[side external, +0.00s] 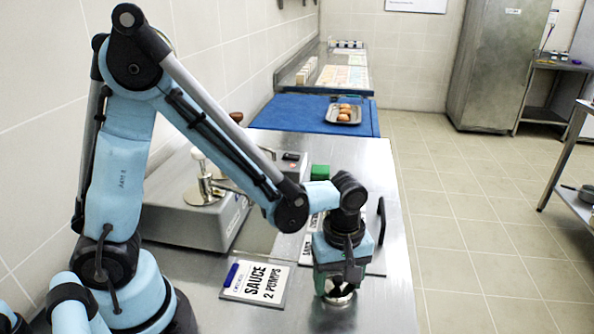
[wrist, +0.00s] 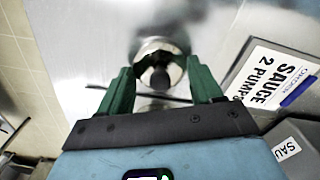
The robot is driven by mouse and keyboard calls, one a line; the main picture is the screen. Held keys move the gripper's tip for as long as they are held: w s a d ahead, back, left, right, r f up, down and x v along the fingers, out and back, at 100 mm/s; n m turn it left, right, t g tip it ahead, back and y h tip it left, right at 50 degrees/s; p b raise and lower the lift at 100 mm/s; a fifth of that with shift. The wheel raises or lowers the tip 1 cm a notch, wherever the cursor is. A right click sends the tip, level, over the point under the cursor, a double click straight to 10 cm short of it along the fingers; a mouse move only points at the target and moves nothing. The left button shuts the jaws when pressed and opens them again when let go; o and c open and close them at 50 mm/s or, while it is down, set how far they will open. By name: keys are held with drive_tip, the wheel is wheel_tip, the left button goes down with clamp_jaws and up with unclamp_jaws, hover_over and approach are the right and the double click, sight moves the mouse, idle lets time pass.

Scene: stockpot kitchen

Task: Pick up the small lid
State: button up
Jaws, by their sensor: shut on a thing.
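The small lid (side external: 340,298) is a round, shiny metal piece near the front edge of the steel counter, just below my gripper (side external: 336,284). In the wrist view the lid (wrist: 160,47) shows a bright metal rim and a dark knob in its middle. My gripper (wrist: 159,74) points down, with its green fingers on either side of the knob, and it is shut on the lid. The fingers partly hide the lid in the side view. I cannot tell whether the lid touches the counter or is slightly above it.
A "SAUCE 2 PUMPS" sign (side external: 257,282) lies left of my gripper, also seen in the wrist view (wrist: 272,75). A grey appliance (side external: 195,222) stands behind it. A blue mat (side external: 290,113) and a tray with brown items (side external: 343,121) are farther back. The counter's right edge is close.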

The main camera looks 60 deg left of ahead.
sight(336, 292)
drive_tip(key=shift+r, duration=0.1)
drive_tip(key=shift+r, duration=0.5)
drive_tip(key=r, duration=0.2)
drive_tip(key=s+d+r, duration=0.1)
drive_tip(key=shift+r, duration=0.3)
drive_tip(key=s+d+r, duration=0.6)
drive_tip(key=s, duration=0.1)
drive_tip(key=shift+d, duration=0.15)
drive_tip(key=w+a+n, duration=0.1)
drive_tip(key=w+a, duration=0.1)
drive_tip(key=w+a+r+n, duration=0.1)
drive_tip(key=w+a, duration=0.1)
drive_tip(key=w, duration=0.1)
drive_tip(key=w+a+n, duration=0.1)
drive_tip(key=w+a, duration=0.1)
drive_tip(key=shift+w+r, duration=0.25)
drive_tip(key=shift+w, duration=0.15)
clamp_jaws()
drive_tip(key=w+a+n, duration=0.3)
drive_tip(key=w+a, duration=0.3)
drive_tip(key=a, duration=0.4)
drive_tip(key=shift+d+f, duration=0.15)
drive_tip(key=shift+f, duration=1.3)
drive_tip(key=shift+d+f, duration=0.1)
drive_tip(key=shift+f, duration=1.3)
